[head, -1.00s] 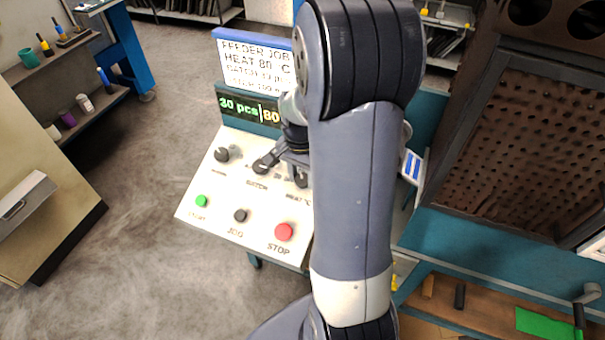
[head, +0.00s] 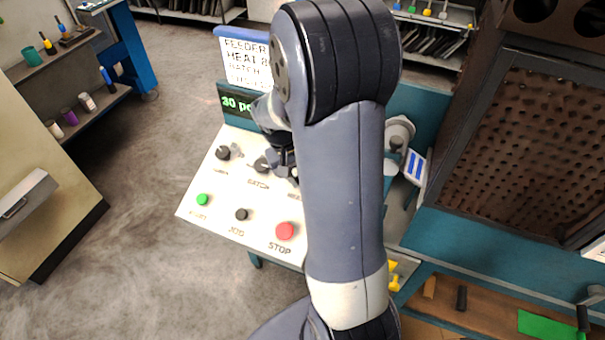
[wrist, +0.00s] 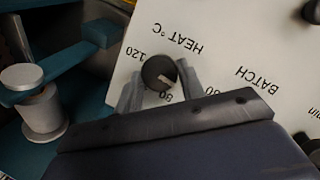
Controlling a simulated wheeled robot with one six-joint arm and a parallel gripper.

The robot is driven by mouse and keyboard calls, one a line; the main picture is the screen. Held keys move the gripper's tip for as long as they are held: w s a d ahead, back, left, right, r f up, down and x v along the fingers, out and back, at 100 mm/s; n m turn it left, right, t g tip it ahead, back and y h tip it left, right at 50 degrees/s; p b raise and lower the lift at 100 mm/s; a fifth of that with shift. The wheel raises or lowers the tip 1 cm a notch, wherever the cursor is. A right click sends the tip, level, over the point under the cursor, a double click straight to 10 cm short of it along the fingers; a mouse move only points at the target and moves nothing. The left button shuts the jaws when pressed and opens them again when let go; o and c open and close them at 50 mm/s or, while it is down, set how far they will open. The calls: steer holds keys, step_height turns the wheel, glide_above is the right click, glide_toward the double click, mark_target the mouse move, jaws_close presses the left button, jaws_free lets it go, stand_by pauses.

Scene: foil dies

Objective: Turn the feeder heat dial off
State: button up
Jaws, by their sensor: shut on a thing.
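The feeder heat dial (wrist: 159,72) is a round dark knob with a white pointer line, beside the label HEAT °C in the wrist view. Its pointer slants to the lower right, near the partly hidden 80 and clear of the 120. My gripper (wrist: 159,88) has one finger on each side of the knob and is shut on it. In the head view my gripper (head: 283,162) is low over the right part of the white control panel (head: 215,228), and my arm hides the heat dial there.
The batch dial (head: 262,165) and another dark dial (head: 223,153) are left of my gripper. Green (head: 203,200), black (head: 241,214) and red STOP (head: 285,231) buttons lie in front. The display (head: 236,104) and the job sign (head: 245,62) behind are partly covered by my arm.

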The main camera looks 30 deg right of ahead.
steer(key=shift+n+h, duration=0.3)
steer(key=shift+n, duration=0.4)
steer(key=o, duration=1)
steer(key=v, duration=1.1)
steer(key=shift+b, duration=0.35)
steer(key=shift+f, duration=0.1)
steer(key=x, duration=1.1)
steer(key=shift+p, duration=0.3)
steer(key=shift+m, duration=0.3)
